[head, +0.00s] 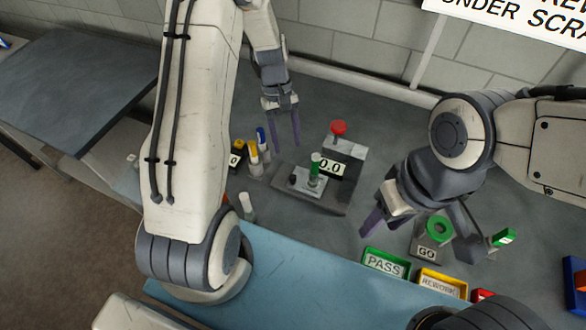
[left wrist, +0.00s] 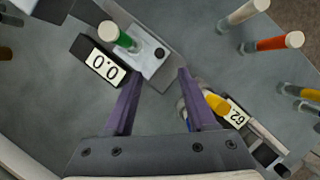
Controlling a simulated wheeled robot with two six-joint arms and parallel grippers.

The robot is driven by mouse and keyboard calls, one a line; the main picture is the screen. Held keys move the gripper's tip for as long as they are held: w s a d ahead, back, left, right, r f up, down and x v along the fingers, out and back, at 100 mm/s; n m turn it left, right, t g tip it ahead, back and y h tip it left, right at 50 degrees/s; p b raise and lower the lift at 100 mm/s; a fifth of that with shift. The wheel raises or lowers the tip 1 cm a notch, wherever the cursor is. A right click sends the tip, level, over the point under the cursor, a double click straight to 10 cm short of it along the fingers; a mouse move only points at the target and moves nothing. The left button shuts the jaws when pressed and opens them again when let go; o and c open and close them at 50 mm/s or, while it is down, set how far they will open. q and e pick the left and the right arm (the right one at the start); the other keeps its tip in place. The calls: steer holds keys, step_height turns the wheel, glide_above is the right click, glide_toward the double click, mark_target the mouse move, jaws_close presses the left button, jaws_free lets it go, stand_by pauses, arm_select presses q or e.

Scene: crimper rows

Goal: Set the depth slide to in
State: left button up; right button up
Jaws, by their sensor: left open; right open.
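The crimper (head: 340,198) stands mid-table with a red knob (head: 338,128) and a "0.0" display (head: 332,167). I cannot tell which part is the depth slide. My left gripper (head: 285,141) is open and empty, behind and left of the crimper. My right gripper (head: 372,224) is open, right of the crimper, apart from it.
Capped vials stand left of the crimper, one yellow (head: 252,146). A device with a number display (left wrist: 236,115) is near them. A GO block with a green ring (head: 439,227), a green PASS tray (head: 385,264) and a yellow REWORK tray (head: 441,285) lie front right.

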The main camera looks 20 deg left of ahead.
mark_target(293, 176)
arm_select(q)
steer(key=p+x, duration=0.3)
steer(key=x, duration=0.6)
steer(key=shift+d+f, duration=0.1)
steer(key=shift+f, duration=0.2)
steer(key=shift+s+d+f, duration=0.1)
steer(key=shift+s+f, duration=0.05)
steer(key=shift+f, duration=0.45)
jaws_close()
stand_by(0.5)
